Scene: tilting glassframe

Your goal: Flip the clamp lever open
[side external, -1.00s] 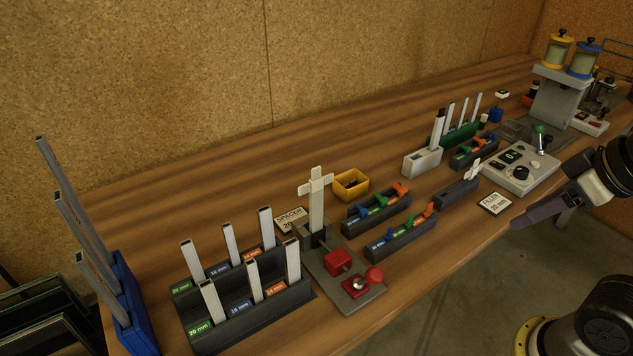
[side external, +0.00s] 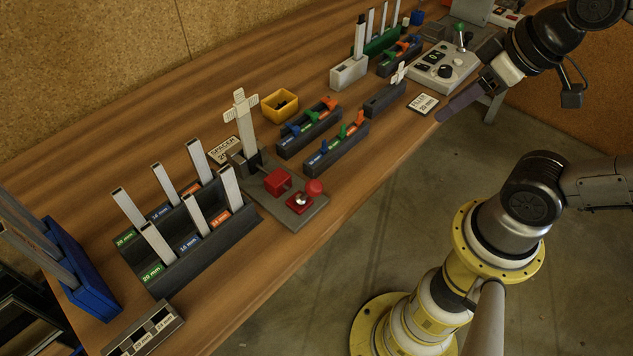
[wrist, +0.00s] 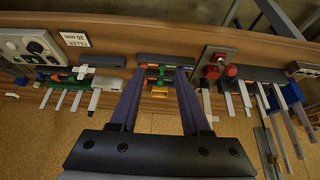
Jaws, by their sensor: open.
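A grey fixture plate (side external: 316,208) on the bench carries a red block (side external: 277,182) and a red round knob (side external: 314,187) on a small red base. An upright white cross-shaped piece (side external: 245,125) stands at its back end. The red parts also show right of centre in the wrist view (wrist: 231,71). Which part is the clamp lever I cannot tell. My gripper (side external: 449,112), with long purple fingers, is open and empty by the bench's front edge, apart from the fixture. In the wrist view my gripper (wrist: 160,72) shows both fingers spread.
Two dark racks of coloured clips (side external: 338,148) lie right of the fixture, with a yellow bin (side external: 280,105) behind. A stepped rack of metal bars (side external: 205,243) stands left. A FILLER card (side external: 423,103) lies near the front edge. The floor side is open.

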